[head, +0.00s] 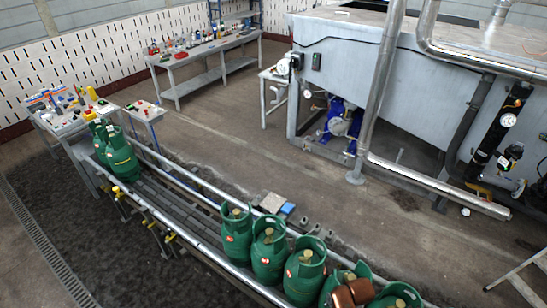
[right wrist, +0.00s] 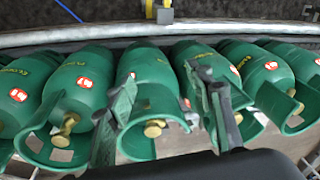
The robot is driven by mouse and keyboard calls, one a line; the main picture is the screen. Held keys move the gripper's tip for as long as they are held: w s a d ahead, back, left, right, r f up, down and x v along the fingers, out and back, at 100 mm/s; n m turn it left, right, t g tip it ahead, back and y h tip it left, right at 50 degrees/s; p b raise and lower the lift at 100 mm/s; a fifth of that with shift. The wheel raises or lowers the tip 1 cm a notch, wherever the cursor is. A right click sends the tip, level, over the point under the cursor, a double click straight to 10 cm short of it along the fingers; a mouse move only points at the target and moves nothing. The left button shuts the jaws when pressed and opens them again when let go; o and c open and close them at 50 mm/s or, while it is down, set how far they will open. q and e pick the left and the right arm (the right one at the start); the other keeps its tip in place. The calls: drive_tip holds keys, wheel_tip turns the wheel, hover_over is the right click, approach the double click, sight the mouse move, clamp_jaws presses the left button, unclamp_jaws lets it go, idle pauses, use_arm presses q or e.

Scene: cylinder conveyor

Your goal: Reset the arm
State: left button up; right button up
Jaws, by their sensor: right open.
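Green gas cylinders with brass valves and round collars stand in a row on the conveyor (head: 185,210). In the head view a near group starts with this cylinder (head: 236,236) and runs to the bottom edge. Several more stand at the far left end, including this cylinder (head: 121,158). In the right wrist view my right gripper (right wrist: 162,80) is open and empty. Its fingers show on either side of a middle cylinder (right wrist: 150,78) and its brass valve (right wrist: 155,128). I cannot tell whether they touch it. My left gripper is not in view.
Metal rails edge the conveyor, with an empty stretch between the two cylinder groups. A cluttered worktable (head: 70,122) stands at the conveyor's far end. A long bench (head: 205,52) is at the back. A large grey machine with pipes (head: 345,75) fills the right. Floor between is mostly clear.

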drive_tip(key=s+d+r+n+t+h, duration=0.1)
drive_tip(key=s+d+r, duration=0.3)
drive_tip(key=s, duration=0.2)
drive_tip(key=s+d+r+n, duration=0.2)
drive_tip(key=s+d+r, duration=0.1)
drive_tip(key=s, duration=0.4)
drive_tip(key=s+d+r+n+t+h, duration=0.1)
drive_tip(key=s+d+r, duration=0.3)
drive_tip(key=s, duration=0.2)
wheel_tip(320, 180, down, 40)
drive_tip(key=s+a+g+b, duration=0.1)
drive_tip(key=a+b, duration=0.1)
drive_tip(key=b, duration=0.7)
use_arm(q)
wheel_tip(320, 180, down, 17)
drive_tip(key=b, duration=0.8)
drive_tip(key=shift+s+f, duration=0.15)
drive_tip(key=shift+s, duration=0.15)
use_arm(e)
drive_tip(key=s+f+g, duration=0.1)
drive_tip(key=s+f, duration=0.9)
drive_tip(key=f, duration=0.3)
drive_tip(key=s+f+n+y, duration=0.1)
drive_tip(key=s+f, duration=0.9)
drive_tip(key=f, duration=0.3)
drive_tip(key=shift+d+g, duration=0.15)
drive_tip(key=shift+g, duration=0.25)
